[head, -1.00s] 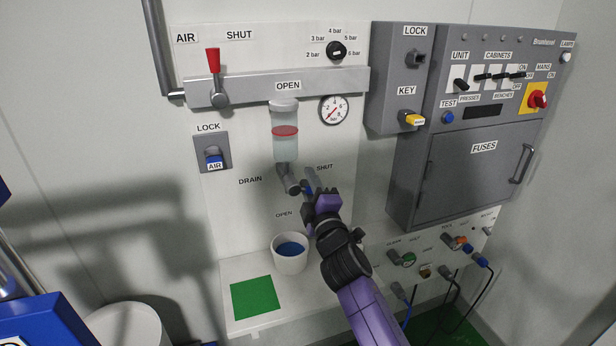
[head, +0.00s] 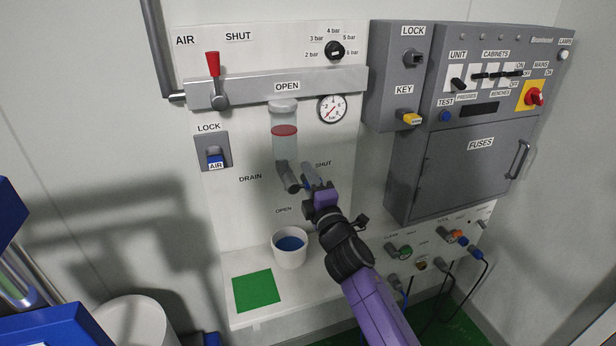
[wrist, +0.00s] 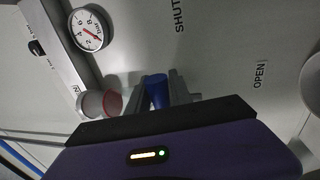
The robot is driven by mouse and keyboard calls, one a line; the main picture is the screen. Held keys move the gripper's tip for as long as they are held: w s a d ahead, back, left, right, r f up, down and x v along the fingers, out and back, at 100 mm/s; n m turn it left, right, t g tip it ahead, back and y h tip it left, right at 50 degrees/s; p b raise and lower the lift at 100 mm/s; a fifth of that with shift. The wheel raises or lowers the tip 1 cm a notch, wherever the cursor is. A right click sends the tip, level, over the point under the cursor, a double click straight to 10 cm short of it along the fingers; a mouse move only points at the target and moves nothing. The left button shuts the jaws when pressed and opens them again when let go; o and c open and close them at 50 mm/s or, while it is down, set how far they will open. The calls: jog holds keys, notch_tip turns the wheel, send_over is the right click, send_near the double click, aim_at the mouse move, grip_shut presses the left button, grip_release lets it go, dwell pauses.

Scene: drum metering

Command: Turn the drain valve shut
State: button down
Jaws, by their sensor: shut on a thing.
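The drain valve (head: 289,178) is a grey fitting under the clear bowl with the red band. Its blue handle (head: 306,184) lies to the right, between the SHUT label (head: 323,164) above right and the OPEN label (head: 284,210) below. My gripper (head: 311,180) is shut on the blue handle. The wrist view shows the blue handle (wrist: 156,92) between the two grey fingers. My gripper hides part of the handle, so its exact angle is hard to tell.
A white cup (head: 290,250) with blue inside stands on the shelf (head: 290,290) below the drain, left of my arm. A green square (head: 256,290) lies beside it. The grey fuse cabinet (head: 465,165) juts out to the right of my arm.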

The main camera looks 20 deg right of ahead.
jog(key=c, duration=1.2)
grip_release()
jog(key=shift+o, duration=0.2)
jog(key=s+f+p, duration=0.1)
jog(key=s+p, duration=0.1)
jog(key=s, duration=0.5)
jog(key=shift+s+f, duration=0.3)
jog(key=shift+s, duration=0.05)
jog(key=s+a+f+m+g, duration=0.1)
jog(key=s+a+f+m, duration=0.25)
jog(key=s, duration=0.55)
jog(key=s+a+f+m+g, duration=0.15)
jog(key=s+f+m, duration=0.3)
jog(key=s, duration=0.45)
jog(key=s+a+f+m, duration=0.3)
jog(key=s+f, duration=0.2)
jog(key=s, duration=0.4)
jog(key=s+d+r+m+g, duration=0.1)
jog(key=s+m, duration=0.1)
jog(key=s, duration=0.6)
jog(key=s+d+r+m+g+b, duration=0.1)
jog(key=s+d+r+m, duration=0.1)
jog(key=s, duration=0.6)
jog(key=s+d+r+m+g, duration=0.1)
jog(key=s+d+r+m, duration=0.1)
jog(key=s, duration=0.7)
jog(key=shift+d+m+b, duration=0.2)
jog(key=shift+m+b, duration=0.2)
jog(key=shift+m, duration=0.2)
